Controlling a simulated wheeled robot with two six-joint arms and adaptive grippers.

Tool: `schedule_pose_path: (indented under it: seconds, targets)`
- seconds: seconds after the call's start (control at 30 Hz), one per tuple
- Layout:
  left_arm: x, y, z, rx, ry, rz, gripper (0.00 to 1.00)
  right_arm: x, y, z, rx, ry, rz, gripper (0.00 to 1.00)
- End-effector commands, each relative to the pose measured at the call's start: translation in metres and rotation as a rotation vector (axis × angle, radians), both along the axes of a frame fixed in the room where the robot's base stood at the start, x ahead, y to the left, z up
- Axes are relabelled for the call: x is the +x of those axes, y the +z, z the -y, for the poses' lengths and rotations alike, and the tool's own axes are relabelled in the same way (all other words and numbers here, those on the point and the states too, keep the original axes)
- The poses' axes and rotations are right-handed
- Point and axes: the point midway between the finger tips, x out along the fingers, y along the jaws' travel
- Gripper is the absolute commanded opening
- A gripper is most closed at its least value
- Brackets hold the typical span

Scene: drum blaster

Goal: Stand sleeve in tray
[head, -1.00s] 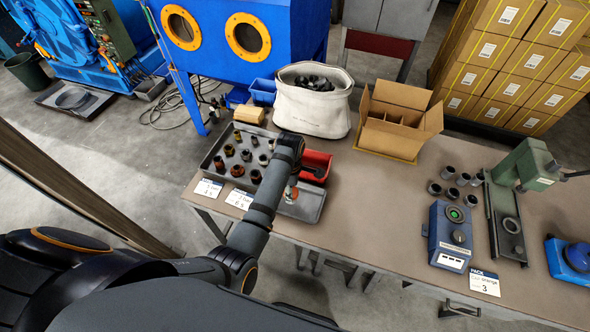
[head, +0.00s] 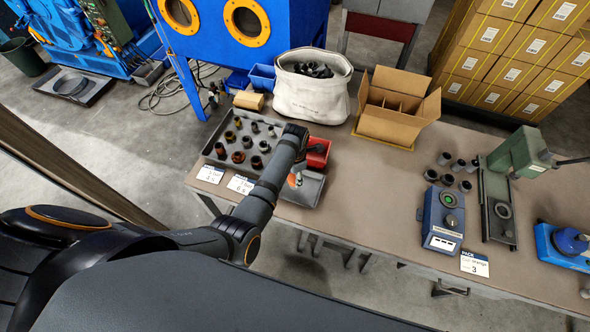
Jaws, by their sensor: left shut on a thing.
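The grey tray (head: 212,151) lies at the left end of the bench and holds several dark and brown sleeves standing in rows. My left arm crosses in front of its right side. My left gripper (head: 295,180) points down over a bare grey tray area (head: 310,190) at the right of the arm. It is shut on a small orange-brown sleeve (head: 292,181), mostly hidden by the gripper. I cannot tell whether the sleeve touches the tray. My right gripper is not in view.
A red bin (head: 318,153) stands close behind the left gripper. A white canvas bag (head: 310,98) and an open carton (head: 390,127) stand behind. A blue control box (head: 443,220), several loose dark sleeves (head: 445,159) and a green press (head: 520,152) are right. The bench middle is clear.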

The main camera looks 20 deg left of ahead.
Motion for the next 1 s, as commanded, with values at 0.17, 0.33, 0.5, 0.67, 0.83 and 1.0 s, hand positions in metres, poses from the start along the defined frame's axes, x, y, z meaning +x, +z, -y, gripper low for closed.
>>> schedule_pose_path:
  seconds: [0.17, 0.33, 0.5, 0.67, 0.83, 1.0]
  targets:
    - [0.0, -0.033, 0.0, 0.0, 0.0, 0.001, 0.15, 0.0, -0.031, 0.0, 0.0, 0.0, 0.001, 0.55]
    - [0.0, -0.053, 0.0, -0.001, 0.0, 0.001, 0.15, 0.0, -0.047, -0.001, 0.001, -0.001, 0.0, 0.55]
    - [0.0, -0.071, 0.0, 0.0, 0.0, 0.001, 0.15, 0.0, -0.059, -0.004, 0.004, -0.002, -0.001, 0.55]
    - [0.0, -0.079, 0.0, -0.001, 0.0, 0.001, 0.15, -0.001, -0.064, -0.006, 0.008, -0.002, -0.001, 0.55]
    - [0.001, -0.081, 0.0, 0.0, 0.0, 0.001, 0.15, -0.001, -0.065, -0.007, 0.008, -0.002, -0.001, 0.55]
    - [0.001, -0.08, 0.0, 0.0, 0.0, 0.001, 0.15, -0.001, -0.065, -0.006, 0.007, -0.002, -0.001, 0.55]
